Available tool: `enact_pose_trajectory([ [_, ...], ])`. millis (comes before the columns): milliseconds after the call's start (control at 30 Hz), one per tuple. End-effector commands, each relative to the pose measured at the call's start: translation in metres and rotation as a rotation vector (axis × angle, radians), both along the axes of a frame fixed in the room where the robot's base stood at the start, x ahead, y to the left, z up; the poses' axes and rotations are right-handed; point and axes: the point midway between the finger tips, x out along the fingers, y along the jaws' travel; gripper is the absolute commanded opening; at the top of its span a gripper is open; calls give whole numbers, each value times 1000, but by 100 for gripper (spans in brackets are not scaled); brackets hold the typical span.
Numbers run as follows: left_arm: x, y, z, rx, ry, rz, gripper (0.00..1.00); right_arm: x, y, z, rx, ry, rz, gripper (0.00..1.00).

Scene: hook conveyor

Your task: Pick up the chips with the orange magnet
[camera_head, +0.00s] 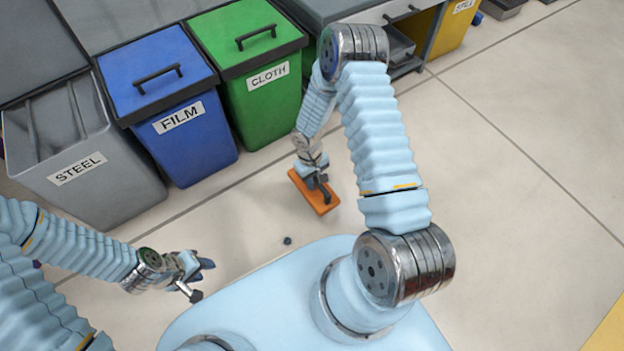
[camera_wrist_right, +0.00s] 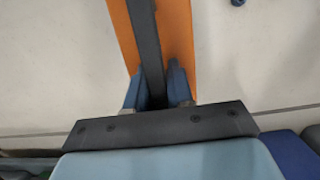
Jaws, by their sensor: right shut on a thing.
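The orange magnet (camera_head: 303,188) is a flat orange block with a dark handle, near the floor at the middle of the head view. My right gripper (camera_head: 316,180) is shut on its dark handle. In the right wrist view the blue fingers (camera_wrist_right: 160,85) sit on both sides of the dark handle bar, with the orange plate (camera_wrist_right: 181,35) beyond. A small dark piece, perhaps a chip (camera_head: 287,241), lies on the floor below the magnet, apart from it. A dark piece also shows at the top edge of the wrist view (camera_wrist_right: 238,2). My left gripper (camera_head: 201,279) is empty, its fingers apart.
A grey STEEL bin (camera_head: 115,186) with an open top, a blue FILM bin (camera_head: 200,150) and a green CLOTH bin (camera_head: 270,105), both lidded, stand in a row along the left and back. A yellow bin (camera_head: 455,30) stands at the back right. The right floor is clear.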

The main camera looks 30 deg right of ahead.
Motion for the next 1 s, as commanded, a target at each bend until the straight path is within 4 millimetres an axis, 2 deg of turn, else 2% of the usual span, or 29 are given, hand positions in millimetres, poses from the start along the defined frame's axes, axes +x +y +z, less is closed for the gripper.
enact_pose_trajectory([
  [600,-1,-4,-42,-10,8,-7,38,0,0,-67,0,0,0,0],
  [767,-2,-5,-46,-13,9,-7,38,0,0,-75,0,0,-1,0],
  [1000,-2,-5,-46,-13,9,-7,38,0,0,-75,0,-1,-1,0],
])
